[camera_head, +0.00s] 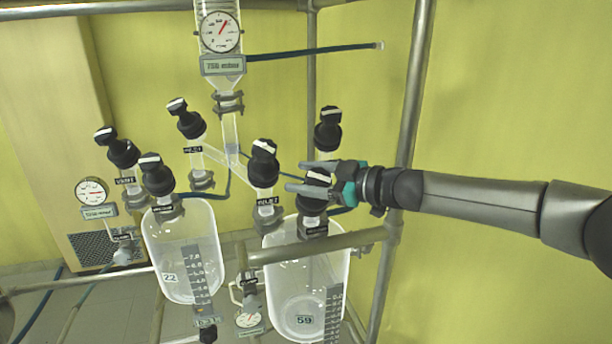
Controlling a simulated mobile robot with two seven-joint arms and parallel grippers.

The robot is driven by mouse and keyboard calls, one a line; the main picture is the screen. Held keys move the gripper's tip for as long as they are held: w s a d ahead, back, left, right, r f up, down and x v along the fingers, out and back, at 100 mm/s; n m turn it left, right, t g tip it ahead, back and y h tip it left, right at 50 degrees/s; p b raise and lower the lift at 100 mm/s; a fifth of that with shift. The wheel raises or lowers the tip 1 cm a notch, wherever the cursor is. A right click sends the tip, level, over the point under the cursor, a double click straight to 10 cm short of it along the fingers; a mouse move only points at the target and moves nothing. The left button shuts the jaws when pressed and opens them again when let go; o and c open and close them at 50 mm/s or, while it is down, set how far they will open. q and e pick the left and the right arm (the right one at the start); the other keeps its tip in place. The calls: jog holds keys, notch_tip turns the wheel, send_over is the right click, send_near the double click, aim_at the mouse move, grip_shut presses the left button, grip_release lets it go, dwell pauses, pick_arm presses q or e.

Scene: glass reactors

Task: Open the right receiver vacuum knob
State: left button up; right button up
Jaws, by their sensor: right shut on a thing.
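My right gripper (304,176) comes in from the right with its grey fingers pointing left. It is shut on a black knob (313,199) with a white bar on top, above the right glass receiver (341,262), marked 59. The fingers partly cover this knob. A small dark label sits below it, too small to read surely. A second black knob (264,166) stands just left of the fingers, and a third black knob (328,134) stands behind and above them. My left gripper is not in view.
The left glass receiver (167,252), marked 22, has several black knobs around its top. A pressure gauge (220,32) hangs above on the central glass column. A metal post (412,100) stands behind my right wrist, and a horizontal rail (262,256) crosses the right receiver.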

jog(key=n+g, duration=0.3)
jog(key=shift+s+a+f, duration=0.1)
jog(key=shift+s, duration=0.1)
jog(key=shift+s+f+n+g+b, duration=0.15)
jog(key=shift+n+g+b, duration=0.1)
jog(key=shift+n+g, duration=0.35)
jog(key=shift+s+n+g+b, duration=0.1)
jog(key=shift+n+g+b, duration=0.15)
jog(key=shift+n+g, duration=0.3)
jog(key=shift+s+n+g, duration=0.1)
jog(key=shift+n+g, duration=0.15)
jog(key=shift+g, duration=0.1)
jog(key=o, duration=1.4)
jog(key=shift+a+r+p, duration=0.1)
jog(key=shift+r+p, duration=0.4)
jog(key=shift+r, duration=9.45)
